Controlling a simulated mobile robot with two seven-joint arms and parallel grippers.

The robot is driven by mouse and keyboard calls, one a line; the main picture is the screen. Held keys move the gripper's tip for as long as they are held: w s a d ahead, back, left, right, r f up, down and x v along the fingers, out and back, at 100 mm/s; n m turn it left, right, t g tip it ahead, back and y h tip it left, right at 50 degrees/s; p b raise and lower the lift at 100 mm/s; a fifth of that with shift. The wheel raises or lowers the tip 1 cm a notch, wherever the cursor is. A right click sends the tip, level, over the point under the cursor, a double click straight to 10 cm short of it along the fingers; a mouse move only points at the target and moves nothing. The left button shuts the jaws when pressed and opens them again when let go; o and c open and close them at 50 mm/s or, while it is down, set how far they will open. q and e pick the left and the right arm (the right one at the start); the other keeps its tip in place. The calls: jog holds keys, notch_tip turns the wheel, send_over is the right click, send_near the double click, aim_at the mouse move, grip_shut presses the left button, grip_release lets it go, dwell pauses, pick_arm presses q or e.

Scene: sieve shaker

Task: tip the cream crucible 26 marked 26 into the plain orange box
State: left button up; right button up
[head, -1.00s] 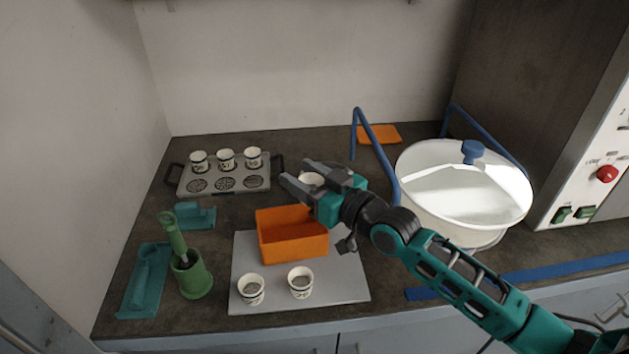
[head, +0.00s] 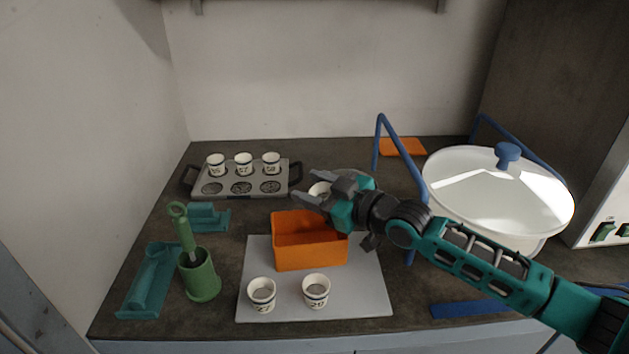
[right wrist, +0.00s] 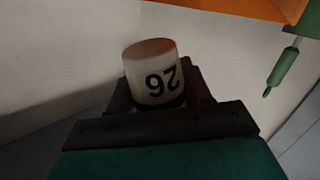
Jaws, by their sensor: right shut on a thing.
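The cream crucible 26 (head: 319,190) is between the fingers of my right gripper (head: 313,188), which is shut on it. It is held up near the back edge of the plain orange box (head: 311,253). In the right wrist view the crucible (right wrist: 150,75) shows its black 26 upside down, and the box (right wrist: 255,8) shows at the top edge. I cannot tell from these views how far the crucible is tilted. The box stands open on a grey mat (head: 365,295). My left gripper is not in view.
Two crucibles (head: 262,294) (head: 316,290) stand on the mat before the box. A rack (head: 290,178) with three crucibles is back left. A green pot (head: 202,280) with a tool and teal holders (head: 150,280) stand left. A large white bowl (head: 500,215) and blue rails (head: 398,160) are right.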

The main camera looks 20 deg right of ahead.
jog(key=shift+r+n+h+p, duration=0.25)
jog(key=shift+n+h+p, duration=0.25)
jog(key=shift+n, duration=0.5)
jog(key=shift+a+f+n+g+h, duration=0.2)
jog(key=shift+f+n+g+h, duration=0.1)
jog(key=shift+n, duration=0.4)
jog(key=shift+s+f+n+h+b, duration=0.1)
jog(key=shift+f+n+h+b, duration=0.1)
jog(key=shift+n+h+b, duration=0.35)
jog(key=shift+r+n+h+p, duration=0.25)
jog(key=shift+n+p, duration=0.4)
jog(key=n+p, duration=0.1)
jog(key=n+h+p, duration=0.1)
jog(key=shift+a+f+p, duration=0.25)
jog(key=shift+f+p, duration=0.05)
jog(key=shift+f, duration=0.1)
jog(key=shift+a+f+n+h+p, duration=0.15)
jog(key=shift+f+n+h+p, duration=0.25)
jog(key=shift+n+h, duration=0.4)
jog(key=shift+a+f+n+h+p, duration=0.15)
jog(key=shift+n+h+p, duration=0.4)
jog(key=shift+n, duration=0.4)
jog(key=shift+a+f+n+h+p, duration=0.1)
jog(key=shift+f+n+h+p, duration=0.25)
jog(key=shift+n+h, duration=0.45)
jog(key=shift+y, duration=0.25)
